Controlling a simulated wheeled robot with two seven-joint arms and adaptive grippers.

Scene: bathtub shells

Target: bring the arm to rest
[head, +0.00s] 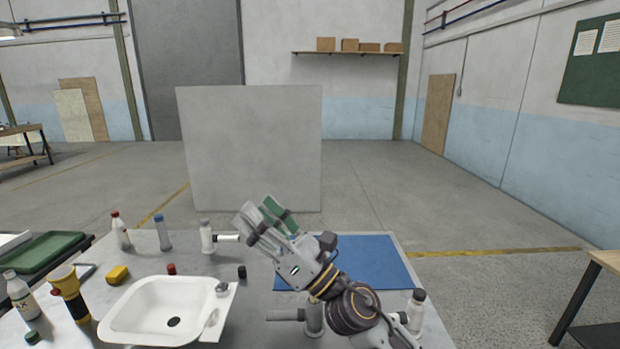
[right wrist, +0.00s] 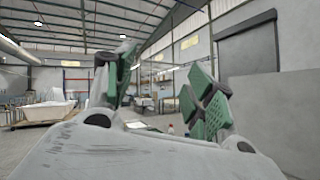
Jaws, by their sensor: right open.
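My right gripper (head: 262,222) is raised above the table in the head view, its fingers pointing up and to the left. In the right wrist view its two green-padded fingers (right wrist: 165,95) stand wide apart with nothing between them. My right arm comes in from the lower right, over the blue mat (head: 375,262), and hides part of it. My left gripper is not in view.
A white basin (head: 130,312) sits on the table's left half. Around it stand several bottles, a yellow-and-black tool (head: 70,292) and a yellow block (head: 117,275). A green tray (head: 45,250) is at far left. A grey panel (head: 250,145) stands behind the table.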

